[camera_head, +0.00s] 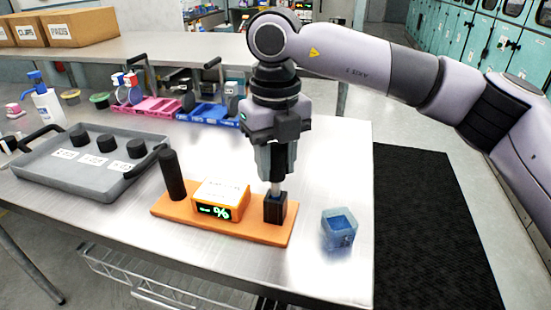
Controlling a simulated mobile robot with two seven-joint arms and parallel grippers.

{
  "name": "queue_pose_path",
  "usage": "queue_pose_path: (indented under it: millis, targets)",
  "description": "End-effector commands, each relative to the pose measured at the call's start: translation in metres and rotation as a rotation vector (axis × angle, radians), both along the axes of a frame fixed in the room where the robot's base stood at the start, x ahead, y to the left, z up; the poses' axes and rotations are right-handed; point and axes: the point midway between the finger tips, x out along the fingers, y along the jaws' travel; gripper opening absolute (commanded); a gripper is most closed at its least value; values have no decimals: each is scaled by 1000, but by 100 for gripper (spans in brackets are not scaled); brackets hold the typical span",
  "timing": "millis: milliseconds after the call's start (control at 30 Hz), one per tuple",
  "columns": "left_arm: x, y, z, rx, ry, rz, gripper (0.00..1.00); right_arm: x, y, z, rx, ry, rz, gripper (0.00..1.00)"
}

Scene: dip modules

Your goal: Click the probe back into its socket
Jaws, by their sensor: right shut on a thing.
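My right gripper (276,172) points straight down over the right end of an orange board (160,211). It is shut on the probe, whose pale shaft (275,188) shows below the fingers. The probe's upper part is hidden by the gripper. The shaft's lower end meets the top of the black square socket (275,210) on the board. I cannot tell how deep it sits. A white meter (222,192) with a green "%" display stands on the board left of the socket. My left gripper is not in view.
A black upright cylinder (172,176) stands at the board's left end. A blue open cup (339,228) stands right of the board. A grey tray (60,181) with black knobs lies left. Pink (150,108) and blue (209,114) trays stand behind.

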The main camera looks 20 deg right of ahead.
Motion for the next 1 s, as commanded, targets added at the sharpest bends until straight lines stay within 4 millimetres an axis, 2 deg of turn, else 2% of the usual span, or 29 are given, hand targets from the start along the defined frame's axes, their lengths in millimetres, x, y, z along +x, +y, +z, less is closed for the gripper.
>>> queue_pose_path:
  millis: [1000]
  targets:
    - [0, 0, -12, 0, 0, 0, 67, 0, 0, -16, 0, 0, 0, 0]
